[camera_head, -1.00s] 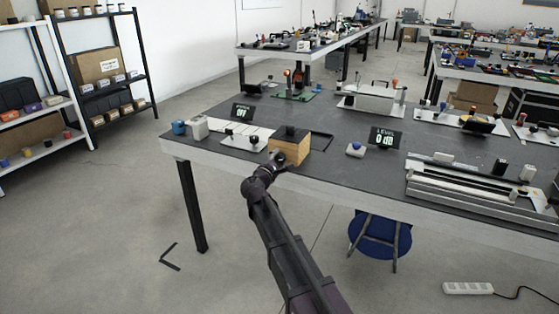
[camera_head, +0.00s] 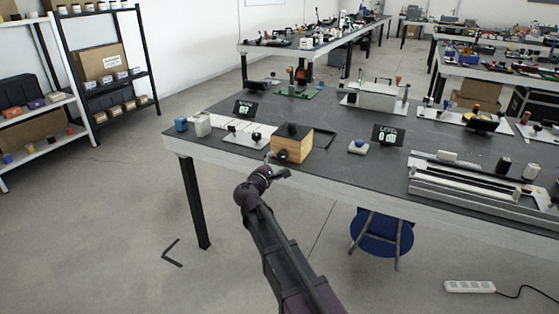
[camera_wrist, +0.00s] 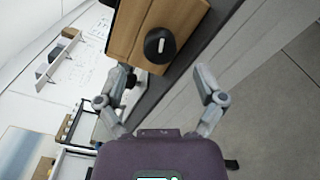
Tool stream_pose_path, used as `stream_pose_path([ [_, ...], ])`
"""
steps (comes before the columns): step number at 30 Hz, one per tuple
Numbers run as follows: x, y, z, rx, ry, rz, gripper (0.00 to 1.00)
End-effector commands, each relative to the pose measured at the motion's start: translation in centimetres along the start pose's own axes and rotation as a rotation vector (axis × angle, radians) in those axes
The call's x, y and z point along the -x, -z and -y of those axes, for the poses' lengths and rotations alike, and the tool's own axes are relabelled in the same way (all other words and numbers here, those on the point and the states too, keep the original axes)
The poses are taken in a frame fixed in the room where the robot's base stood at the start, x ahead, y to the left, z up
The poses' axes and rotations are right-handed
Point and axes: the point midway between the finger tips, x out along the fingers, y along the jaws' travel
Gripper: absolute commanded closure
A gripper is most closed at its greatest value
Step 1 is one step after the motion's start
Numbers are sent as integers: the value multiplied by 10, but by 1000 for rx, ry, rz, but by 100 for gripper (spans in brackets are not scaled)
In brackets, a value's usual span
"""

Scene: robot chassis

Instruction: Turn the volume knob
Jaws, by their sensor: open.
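The volume knob (camera_head: 282,155) is a round black knob on the front face of a wooden box (camera_head: 300,150). In the wrist view the knob (camera_wrist: 159,46) shows a white pointer mark and lies just beyond the fingertips, roughly between them. My gripper (camera_head: 280,172) is open, in front of and slightly below the box in the head view. In the wrist view my gripper (camera_wrist: 165,76) has its two grey fingers spread wide, with nothing between them. The fingers appear apart from the knob.
The box stands at the front edge of a dark workbench (camera_head: 340,178). A plate with a black ball knob (camera_head: 256,136) is left of it. A blue button (camera_head: 358,145) and a display reading LEVEL 0 dB (camera_head: 388,135) are to the right. A blue stool (camera_head: 381,235) stands below.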

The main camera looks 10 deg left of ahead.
Motion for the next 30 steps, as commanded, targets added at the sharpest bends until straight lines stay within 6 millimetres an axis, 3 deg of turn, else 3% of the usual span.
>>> stream_pose_path([
  [9, 28, 0, 0, 0, -1, 0, 13],
  [30, 35, 0, 0, 74, 0, 1, 13],
])
